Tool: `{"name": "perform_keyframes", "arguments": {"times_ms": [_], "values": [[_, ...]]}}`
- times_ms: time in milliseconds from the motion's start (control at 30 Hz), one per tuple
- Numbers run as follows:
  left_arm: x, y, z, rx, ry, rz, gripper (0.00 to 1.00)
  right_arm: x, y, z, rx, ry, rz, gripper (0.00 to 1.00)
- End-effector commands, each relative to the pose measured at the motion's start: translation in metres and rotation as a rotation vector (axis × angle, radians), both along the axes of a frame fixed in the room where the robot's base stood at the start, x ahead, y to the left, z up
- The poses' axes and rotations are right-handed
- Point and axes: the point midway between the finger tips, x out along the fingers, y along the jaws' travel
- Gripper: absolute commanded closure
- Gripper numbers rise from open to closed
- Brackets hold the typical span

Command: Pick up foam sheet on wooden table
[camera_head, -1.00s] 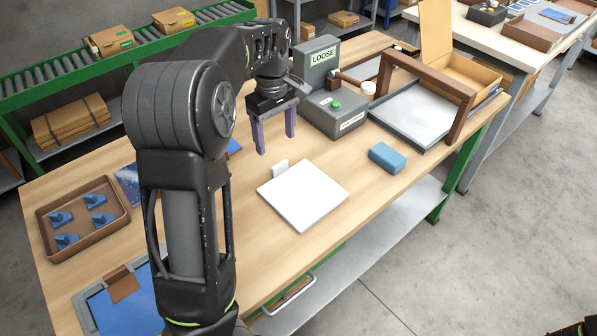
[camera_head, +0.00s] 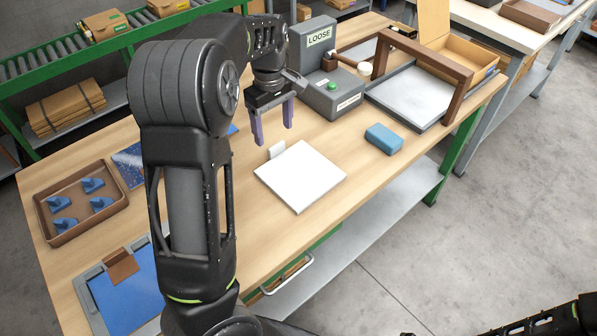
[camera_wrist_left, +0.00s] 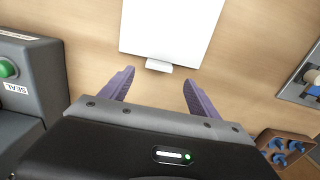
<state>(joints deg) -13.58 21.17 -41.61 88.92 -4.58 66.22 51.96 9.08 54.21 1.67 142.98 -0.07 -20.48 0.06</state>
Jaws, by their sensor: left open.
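The white foam sheet (camera_head: 300,177) lies flat on the wooden table (camera_head: 345,207), with a small pale tab (camera_head: 277,150) at its far-left edge. My left gripper (camera_head: 273,137) is open and empty, pointing down above the table just behind the tab. In the left wrist view the sheet (camera_wrist_left: 172,25) and its tab (camera_wrist_left: 158,65) lie ahead of the gripper (camera_wrist_left: 158,85), in line with the gap between the purple fingers. The fingers look apart from the sheet. Part of my right arm shows at the lower right, but its gripper cannot be made out.
A grey machine marked LOOSE (camera_head: 325,75) stands right of the gripper. A blue block (camera_head: 384,138) lies right of the sheet. A brown frame over a grey plate (camera_head: 410,98) stands at the back right. A brown tray (camera_head: 82,203) with blue pieces is at the left.

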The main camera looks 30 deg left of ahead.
Motion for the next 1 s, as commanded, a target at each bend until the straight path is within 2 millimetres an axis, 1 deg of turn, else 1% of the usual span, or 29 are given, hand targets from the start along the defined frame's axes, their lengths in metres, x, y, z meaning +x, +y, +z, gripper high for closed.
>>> {"name": "perform_keyframes", "arguments": {"times_ms": [200,333,433,967,1000], "values": [[0.001,-0.002,-0.032,0.000,0.006,0.002,0.29,0.000,0.000,0.003,0.000,0.000,0.000,0.64],[0.002,-0.002,-0.045,0.000,0.004,0.001,0.29,0.000,0.000,0.003,0.000,0.000,0.000,0.64],[0.002,-0.002,-0.047,0.001,0.002,0.000,0.29,0.000,0.000,0.002,0.000,0.000,0.000,0.64],[0.002,-0.002,-0.047,-0.001,0.001,0.000,0.29,0.000,0.000,0.002,0.000,0.000,0.000,0.64],[0.002,-0.002,-0.047,-0.001,0.001,0.000,0.32,0.000,0.000,0.002,0.000,0.000,0.000,0.64]]}}
